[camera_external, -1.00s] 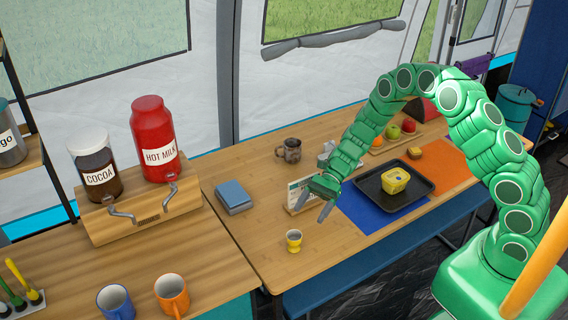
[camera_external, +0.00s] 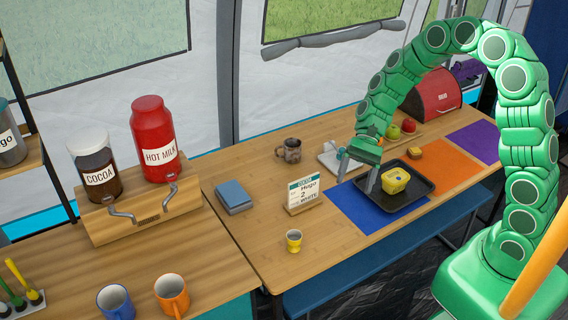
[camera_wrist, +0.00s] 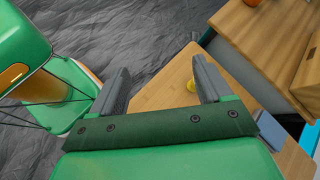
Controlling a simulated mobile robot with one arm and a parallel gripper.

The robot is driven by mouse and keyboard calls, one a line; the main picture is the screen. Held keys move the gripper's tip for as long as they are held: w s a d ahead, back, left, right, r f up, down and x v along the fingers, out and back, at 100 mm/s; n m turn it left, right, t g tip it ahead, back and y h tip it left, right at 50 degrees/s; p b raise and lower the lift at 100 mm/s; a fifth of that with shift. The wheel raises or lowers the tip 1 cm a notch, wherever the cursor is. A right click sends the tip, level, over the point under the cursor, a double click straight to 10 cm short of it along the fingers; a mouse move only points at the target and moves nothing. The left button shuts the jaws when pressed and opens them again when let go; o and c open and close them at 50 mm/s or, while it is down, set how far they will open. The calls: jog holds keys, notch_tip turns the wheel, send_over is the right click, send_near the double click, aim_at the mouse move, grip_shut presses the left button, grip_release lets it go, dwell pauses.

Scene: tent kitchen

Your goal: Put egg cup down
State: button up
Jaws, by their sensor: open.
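The yellow egg cup (camera_external: 293,241) stands upright on the wooden table (camera_external: 262,262), near its front left edge. It also shows small in the wrist view (camera_wrist: 191,86), between the fingers and close to the right one. My gripper (camera_external: 357,181) is open and empty, above the table near the left side of the black tray. It is apart from the egg cup, up and to the right of it. In the wrist view both grey fingers (camera_wrist: 162,85) are spread wide.
A black tray (camera_external: 420,180) holds a yellow tub (camera_external: 395,180). A name card (camera_external: 304,194) stands left of my gripper, with a metal mug (camera_external: 290,150) behind. A blue box (camera_external: 233,197) lies left. The table around the egg cup is clear.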

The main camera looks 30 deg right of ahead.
jog(key=s+d+r+n+t+h, duration=0.2)
jog(key=s+d+r+n+h, duration=0.1)
jog(key=s+d, duration=0.8)
jog(key=s+d+r+n+t+h, duration=0.2)
jog(key=s+d+r+h, duration=0.3)
jog(key=s+d+r, duration=0.3)
jog(key=s+d+n, duration=0.1)
jog(key=s+d, duration=0.2)
jog(key=d, duration=0.3)
jog(key=shift+s+d+r+h, duration=0.25)
jog(key=shift+s+r+h, duration=0.05)
jog(key=shift+s+h, duration=0.1)
